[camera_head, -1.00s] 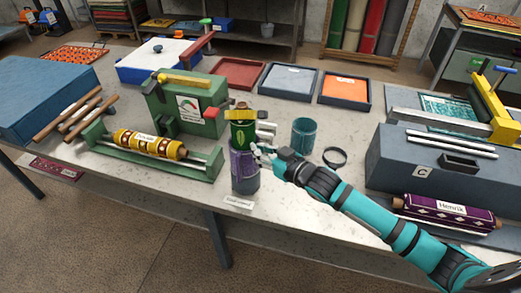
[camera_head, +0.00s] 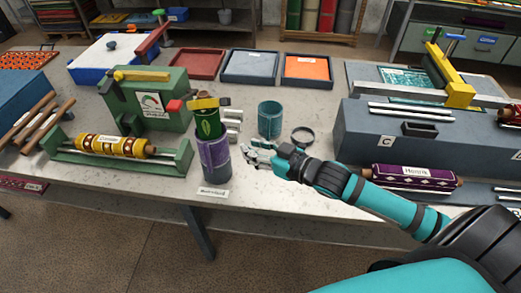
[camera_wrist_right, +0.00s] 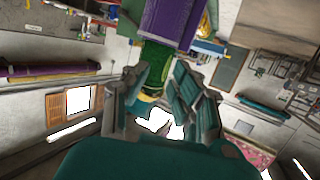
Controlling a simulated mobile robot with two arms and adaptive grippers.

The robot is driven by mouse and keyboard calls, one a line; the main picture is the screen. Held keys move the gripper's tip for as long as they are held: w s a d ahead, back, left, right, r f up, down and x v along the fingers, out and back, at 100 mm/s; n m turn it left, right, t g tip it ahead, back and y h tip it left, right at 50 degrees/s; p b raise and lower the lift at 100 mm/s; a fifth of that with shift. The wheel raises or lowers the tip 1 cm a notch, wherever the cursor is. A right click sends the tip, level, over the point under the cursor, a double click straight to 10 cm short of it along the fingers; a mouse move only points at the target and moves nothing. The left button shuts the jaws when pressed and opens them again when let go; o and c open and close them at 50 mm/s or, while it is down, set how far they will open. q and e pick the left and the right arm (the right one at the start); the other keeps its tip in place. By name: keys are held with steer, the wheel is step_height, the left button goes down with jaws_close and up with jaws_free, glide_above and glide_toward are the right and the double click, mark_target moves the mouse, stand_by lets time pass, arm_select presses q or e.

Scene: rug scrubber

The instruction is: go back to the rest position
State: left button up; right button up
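My right gripper (camera_head: 262,158) is over the grey table (camera_head: 262,198), just right of an upright purple cylinder (camera_head: 215,162). A green roll (camera_head: 208,124) stands up out of the cylinder. There is a small gap between the fingertips and the cylinder. In the right wrist view the two fingers (camera_wrist_right: 160,98) are apart with nothing held between them. The green roll (camera_wrist_right: 155,62) and purple cylinder (camera_wrist_right: 172,20) show beyond them. My right arm reaches in from the lower right. My left gripper is not in view.
A blue-grey box (camera_head: 350,138) and a purple roll labelled Henrik (camera_head: 415,178) are to the right. A green machine (camera_head: 150,105) and a yellow roll (camera_head: 115,146) are to the left.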

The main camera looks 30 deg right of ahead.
steer(key=shift+v, duration=1.05)
steer(key=s+a+f+m+g+h, duration=0.15)
steer(key=s+f+g, duration=0.25)
steer(key=s, duration=0.4)
steer(key=s+f+m+g+h, duration=0.1)
steer(key=s+f+g+h, duration=0.2)
steer(key=s+f, duration=0.3)
steer(key=s+f+m+g+h, duration=0.1)
steer(key=s+f+g+h, duration=0.2)
steer(key=s, duration=0.6)
step_height(320, 180, down, 28)
steer(key=g+y+b, duration=0.1)
steer(key=g+b, duration=0.1)
steer(key=b, duration=0.2)
steer(key=s+d+f+g+b, duration=0.1)
steer(key=s+d+f+b, duration=0.1)
steer(key=s+f, duration=1.5)
step_height(320, 180, down, 5)
steer(key=shift+s+d+r+n+b, duration=0.2)
steer(key=shift+d+n+b, duration=0.15)
steer(key=shift+d+b, duration=0.1)
